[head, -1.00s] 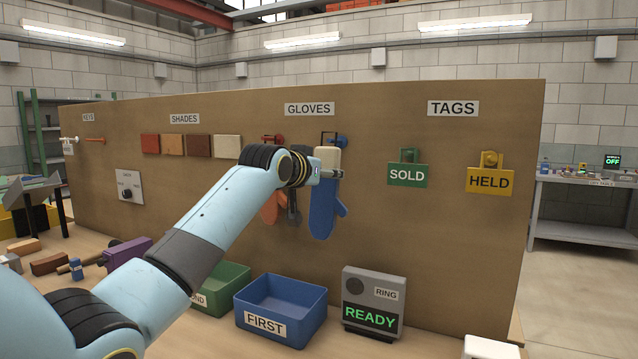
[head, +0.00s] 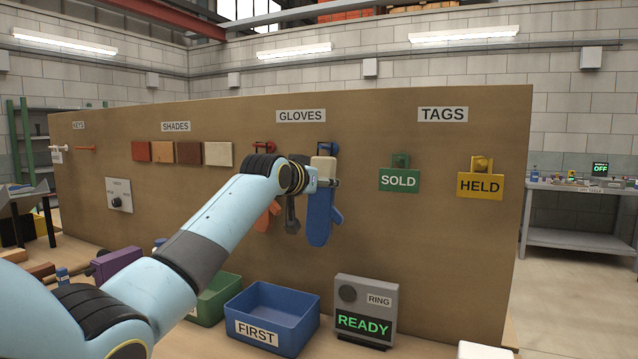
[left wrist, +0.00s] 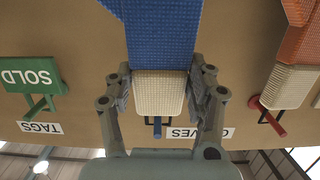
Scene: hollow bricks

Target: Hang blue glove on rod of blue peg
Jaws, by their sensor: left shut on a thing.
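The blue glove (head: 319,217) has a cream cuff (head: 323,168) and hangs thumb to the right, in front of the board under the GLOVES sign. My left gripper (head: 333,182) is shut on its cuff. In the left wrist view, upside down, my left gripper's fingers (left wrist: 161,92) press both sides of the cream cuff (left wrist: 159,90). The blue peg (head: 328,148) shows just above the cuff, and its rod (left wrist: 157,128) shows by the cuff's loop in the left wrist view. I cannot tell whether the loop is around the rod. My right gripper is out of view.
A red peg (head: 264,147) with an orange glove (head: 268,217) is left of the blue peg, partly behind my arm. Green SOLD (head: 399,181) and yellow HELD (head: 480,186) tags hang to the right. A blue FIRST bin (head: 271,318) and READY box (head: 364,311) stand below.

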